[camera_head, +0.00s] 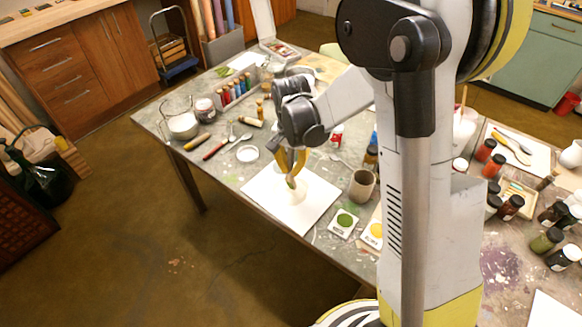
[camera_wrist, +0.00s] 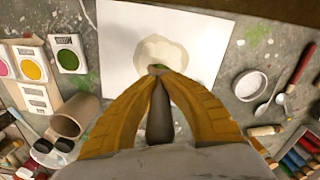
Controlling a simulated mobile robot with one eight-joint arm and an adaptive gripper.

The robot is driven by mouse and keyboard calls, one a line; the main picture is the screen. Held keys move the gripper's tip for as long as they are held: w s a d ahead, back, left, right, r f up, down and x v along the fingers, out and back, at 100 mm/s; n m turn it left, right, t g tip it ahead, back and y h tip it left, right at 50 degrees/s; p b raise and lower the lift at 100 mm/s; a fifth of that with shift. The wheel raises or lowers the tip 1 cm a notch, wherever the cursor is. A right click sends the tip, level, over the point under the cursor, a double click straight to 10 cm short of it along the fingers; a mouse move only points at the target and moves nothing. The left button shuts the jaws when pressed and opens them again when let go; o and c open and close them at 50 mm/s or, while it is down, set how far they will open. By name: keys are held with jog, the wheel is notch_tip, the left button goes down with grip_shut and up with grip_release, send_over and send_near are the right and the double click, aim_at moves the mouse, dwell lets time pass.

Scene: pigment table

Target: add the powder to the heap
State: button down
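A pale cream heap (camera_wrist: 158,47) of powder lies on a white sheet (camera_wrist: 115,30) in the wrist view. In the head view the sheet (camera_head: 262,193) lies near the table's front edge, and the heap (camera_head: 301,193) is partly behind my gripper. My gripper (camera_head: 291,181) points down over the heap, with its yellow fingers drawn together.
Tiles with green powder (camera_head: 345,219) and yellow powder (camera_head: 375,230) lie right of the sheet, by a brown cup (camera_head: 362,185). A small white dish (camera_head: 247,154), spoons and a red-handled tool (camera_head: 215,150) lie left and behind. Several jars crowd the table's right side.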

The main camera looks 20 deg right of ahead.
aim_at(291, 154)
jog(key=shift+f+b, duration=0.5)
dwell(2.0)
jog(key=shift+r+p, duration=2.45)
jog(key=shift+r, duration=1.1)
